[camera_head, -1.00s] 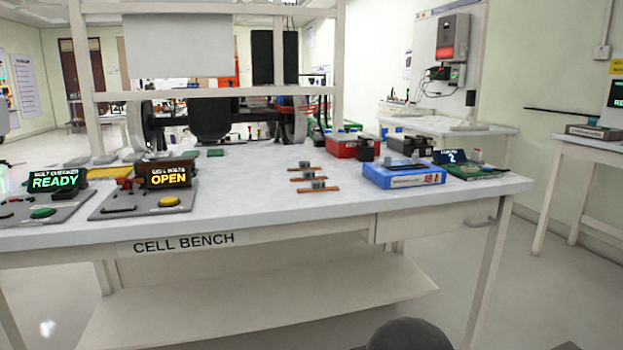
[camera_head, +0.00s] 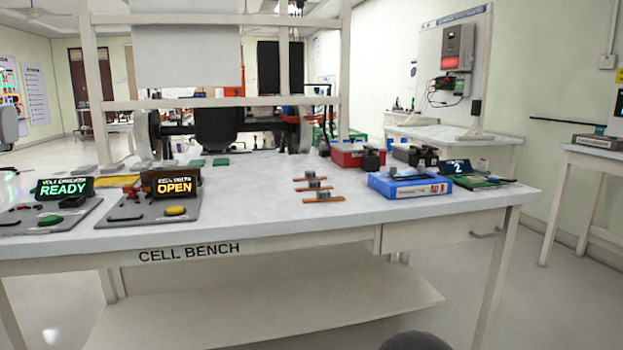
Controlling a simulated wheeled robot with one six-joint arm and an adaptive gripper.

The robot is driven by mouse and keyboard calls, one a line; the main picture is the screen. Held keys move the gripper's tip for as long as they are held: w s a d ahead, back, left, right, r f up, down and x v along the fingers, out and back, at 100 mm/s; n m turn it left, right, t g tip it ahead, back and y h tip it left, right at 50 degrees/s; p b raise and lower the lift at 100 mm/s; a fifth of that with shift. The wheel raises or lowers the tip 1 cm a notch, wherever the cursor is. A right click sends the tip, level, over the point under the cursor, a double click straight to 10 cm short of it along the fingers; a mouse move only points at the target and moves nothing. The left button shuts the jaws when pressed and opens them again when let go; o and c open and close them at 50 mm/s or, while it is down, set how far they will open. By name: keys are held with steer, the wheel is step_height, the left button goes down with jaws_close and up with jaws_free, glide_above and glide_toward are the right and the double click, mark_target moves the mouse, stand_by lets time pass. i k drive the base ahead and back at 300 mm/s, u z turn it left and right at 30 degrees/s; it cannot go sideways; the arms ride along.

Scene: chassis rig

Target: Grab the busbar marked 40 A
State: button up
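Three copper-coloured busbars with grey middle blocks lie in a short row on the cell bench: the far one (camera_head: 305,179), the middle one (camera_head: 313,187) and the near one (camera_head: 322,200). Any markings on them are too small to read. A blue box (camera_head: 400,188) stands just right of them. It has a white front label with red characters that may read "40 A", but they are blurred. My gripper is not in view. A dark rounded shape (camera_head: 415,342), probably part of my arm, shows at the bottom edge.
The cell bench (camera_head: 255,205) has clear room left of the busbars. A READY panel (camera_head: 64,187) and an OPEN panel (camera_head: 172,187) stand at the left. A red box (camera_head: 357,157), black parts and a green board (camera_head: 478,182) are at the right. A frame rises behind.

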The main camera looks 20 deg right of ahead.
mark_target(322, 196)
steer(key=u, duration=2.05)
steer(key=i, duration=1.25)
steer(key=z, duration=3.8)
